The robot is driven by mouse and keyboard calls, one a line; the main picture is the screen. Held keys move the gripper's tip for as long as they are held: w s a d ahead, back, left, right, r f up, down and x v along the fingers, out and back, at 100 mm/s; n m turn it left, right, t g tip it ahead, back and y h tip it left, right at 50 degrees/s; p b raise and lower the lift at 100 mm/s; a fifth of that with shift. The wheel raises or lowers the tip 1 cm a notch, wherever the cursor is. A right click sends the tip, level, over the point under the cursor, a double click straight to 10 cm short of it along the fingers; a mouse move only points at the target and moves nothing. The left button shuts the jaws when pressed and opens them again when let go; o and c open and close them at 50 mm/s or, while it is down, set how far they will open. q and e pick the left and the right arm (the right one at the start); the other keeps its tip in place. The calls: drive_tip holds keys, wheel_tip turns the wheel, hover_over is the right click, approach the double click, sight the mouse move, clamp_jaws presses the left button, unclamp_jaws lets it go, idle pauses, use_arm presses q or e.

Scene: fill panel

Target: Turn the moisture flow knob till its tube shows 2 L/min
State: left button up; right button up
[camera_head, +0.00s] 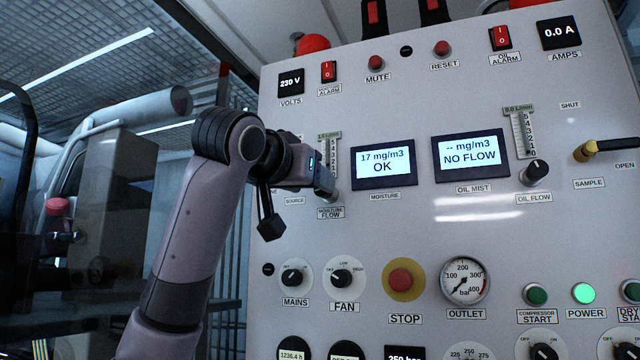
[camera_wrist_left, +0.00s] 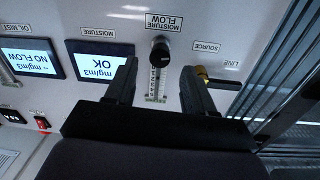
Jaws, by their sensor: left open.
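The moisture flow knob (camera_wrist_left: 160,52) is black and round, with its label above it in the upside-down left wrist view. Its tube (camera_wrist_left: 157,86) has a number scale; in the head view the tube (camera_head: 331,152) is partly hidden by my gripper. The small green readout (camera_head: 329,135) above the tube is too small to read surely. My left gripper (camera_wrist_left: 159,68) is open, its two fingers apart on either side of the knob and tube. I see no clear contact with the knob. My right gripper is not in view.
The moisture display (camera_head: 384,164) reads 17 mg/m3 OK; the oil mist display (camera_head: 471,154) reads NO FLOW. The oil flow knob (camera_head: 534,173) is to the right. Mains (camera_head: 294,277) and fan (camera_head: 343,278) knobs and the red stop button (camera_head: 402,280) sit below.

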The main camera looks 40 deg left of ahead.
use_arm(q)
drive_tip(key=shift+w+a+p, duration=0.2)
drive_tip(key=shift+w+p, duration=0.1)
drive_tip(key=shift+w, duration=0.75)
drive_tip(key=shift+w+a+p, duration=0.2)
drive_tip(key=shift+w+p, duration=0.05)
drive_tip(key=shift+w, duration=0.8)
clamp_jaws()
drive_tip(key=shift+n+b, duration=0.65)
drive_tip(key=shift+n, duration=1.85)
unclamp_jaws()
drive_tip(key=shift+s, duration=0.1)
